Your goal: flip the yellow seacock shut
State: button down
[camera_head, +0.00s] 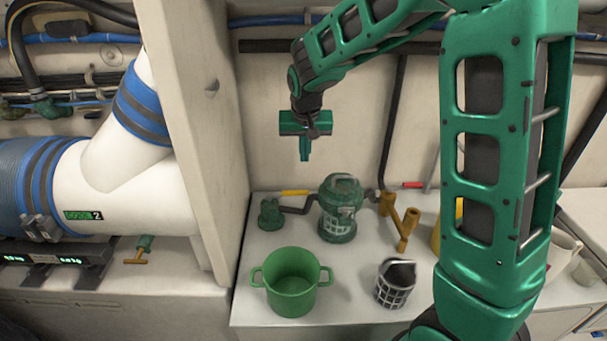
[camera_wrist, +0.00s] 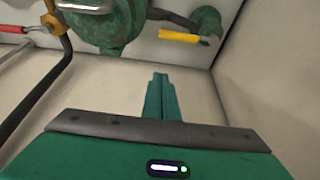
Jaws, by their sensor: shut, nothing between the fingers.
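The yellow seacock handle (camera_head: 295,192) is a short lever beside a weathered green valve body (camera_head: 270,214), left of the green strainer (camera_head: 341,210). The lever lies sideways, roughly along the dark pipe towards the strainer. In the wrist view the yellow handle (camera_wrist: 180,36) is near the top, with its green valve body (camera_wrist: 207,22) to the right. My gripper (camera_head: 305,158) is shut and empty, hanging above the handle and apart from it. Its closed fingers (camera_wrist: 161,82) show in the middle of the wrist view.
A red-handled lever (camera_head: 413,184) is right of the strainer. A green pot (camera_head: 291,285) and a dark basket (camera_head: 394,284) stand in front; ochre pipe pieces (camera_head: 402,220) stand at right. A pale post (camera_head: 195,120) rises on the left. Air around my gripper is clear.

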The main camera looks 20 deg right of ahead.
notch_tip(320, 180, down, 10)
jog(key=shift+s, duration=0.3)
dwell(0.4)
